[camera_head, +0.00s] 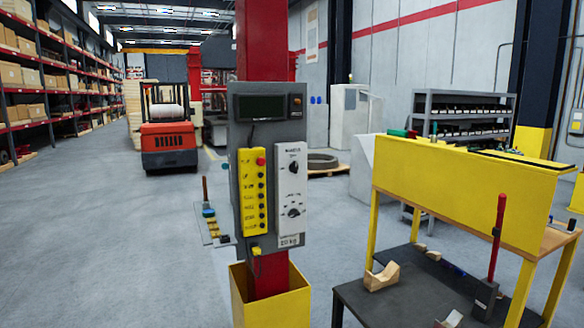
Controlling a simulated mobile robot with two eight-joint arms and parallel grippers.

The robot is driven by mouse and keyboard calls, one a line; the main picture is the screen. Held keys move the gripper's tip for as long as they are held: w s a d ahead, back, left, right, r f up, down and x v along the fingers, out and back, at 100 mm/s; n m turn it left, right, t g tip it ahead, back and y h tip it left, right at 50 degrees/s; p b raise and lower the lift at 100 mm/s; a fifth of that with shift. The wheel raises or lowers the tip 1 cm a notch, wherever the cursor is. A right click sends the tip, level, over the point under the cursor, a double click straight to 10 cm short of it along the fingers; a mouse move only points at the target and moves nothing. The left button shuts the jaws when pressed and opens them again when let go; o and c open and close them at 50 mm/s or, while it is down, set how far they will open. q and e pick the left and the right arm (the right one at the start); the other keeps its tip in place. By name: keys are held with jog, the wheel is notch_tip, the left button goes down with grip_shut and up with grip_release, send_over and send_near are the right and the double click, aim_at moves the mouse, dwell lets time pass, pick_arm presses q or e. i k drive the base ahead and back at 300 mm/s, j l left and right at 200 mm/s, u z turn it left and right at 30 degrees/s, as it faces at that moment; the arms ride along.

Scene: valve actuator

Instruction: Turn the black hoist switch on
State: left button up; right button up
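A grey control panel (236,215) is mounted on a red column (262,40) in the middle of the view. On its right half is a white switch box (291,190) with two black rotary switches, an upper one (294,168) and a lower one (294,212). The labels are too small to read, so I cannot tell which is the hoist switch or how each is set. A yellow button box (254,192) with a red button on top is on the left half. Neither of my grippers is in view.
A yellow guard (270,312) surrounds the column's foot. A small side shelf (212,228) with tools juts left of the panel. A yellow-framed workbench (455,190) stands at right. An orange forklift (168,145) is behind left. Floor at left is open.

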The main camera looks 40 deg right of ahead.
aim_at(293, 168)
jog(key=i+l, duration=0.2)
jog(key=l, duration=0.15)
jog(key=i+l, duration=0.2)
jog(key=l, duration=0.15)
jog(key=i+l+u, duration=0.1)
jog(key=i+l, duration=0.1)
jog(key=l, duration=0.1)
